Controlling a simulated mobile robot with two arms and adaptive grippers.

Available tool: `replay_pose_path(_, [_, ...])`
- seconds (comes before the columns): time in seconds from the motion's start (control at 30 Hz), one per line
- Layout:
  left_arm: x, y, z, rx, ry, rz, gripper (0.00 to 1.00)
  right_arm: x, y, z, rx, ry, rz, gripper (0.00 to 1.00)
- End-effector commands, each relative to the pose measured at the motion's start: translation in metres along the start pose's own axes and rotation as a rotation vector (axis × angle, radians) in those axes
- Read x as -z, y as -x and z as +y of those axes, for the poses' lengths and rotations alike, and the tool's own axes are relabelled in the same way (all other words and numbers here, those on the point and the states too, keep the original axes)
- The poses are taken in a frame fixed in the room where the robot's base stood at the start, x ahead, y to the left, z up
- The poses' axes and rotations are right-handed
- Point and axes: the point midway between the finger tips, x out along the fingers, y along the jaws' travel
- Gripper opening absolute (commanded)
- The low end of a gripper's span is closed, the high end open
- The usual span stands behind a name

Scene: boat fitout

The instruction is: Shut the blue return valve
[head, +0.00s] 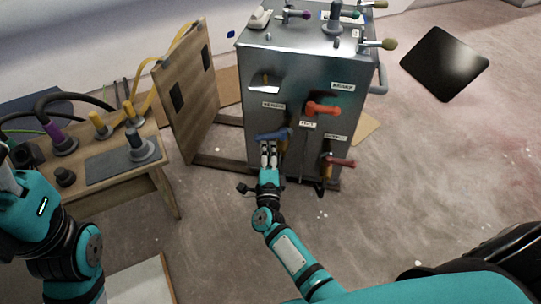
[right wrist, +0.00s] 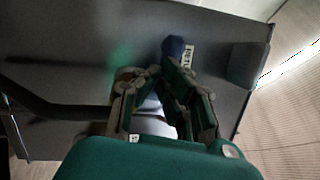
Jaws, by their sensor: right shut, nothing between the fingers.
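The blue return valve handle (head: 273,135) is on the front of the grey metal cabinet (head: 305,72), lying nearly level with a slight tilt. My right gripper (head: 269,148) is shut and empty, just below the handle; I cannot tell whether it touches it. In the right wrist view, part of the blue handle (right wrist: 173,47) shows just beyond my fingers (right wrist: 158,82), beside a partly hidden label (right wrist: 188,56). Part of the valve is hidden behind the fingers. My left arm is at the left edge, its gripper out of view.
An orange lever (head: 322,108) and a red lever (head: 340,161) sit to the right on the same front. A wooden bench (head: 160,175) with plugs and cables stands left, beside an upright wooden board (head: 190,95). A black panel (head: 445,63) lies at right. The floor in front is mostly clear.

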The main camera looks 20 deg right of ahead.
Motion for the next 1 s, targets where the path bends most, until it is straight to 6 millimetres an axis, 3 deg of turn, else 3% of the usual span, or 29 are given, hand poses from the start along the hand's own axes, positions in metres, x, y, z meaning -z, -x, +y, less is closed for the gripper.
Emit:
replay_pose_path(0.43, [0.004,-0.005,0.0,0.003,0.0,0.028,0.4,-0.015,-0.02,0.005,0.0,-0.003,-0.003,0.0])
replay_pose_path(1.0, [0.003,-0.006,0.001,-0.007,-0.001,0.026,0.4,-0.018,-0.027,0.006,0.0,-0.002,-0.003,0.0])
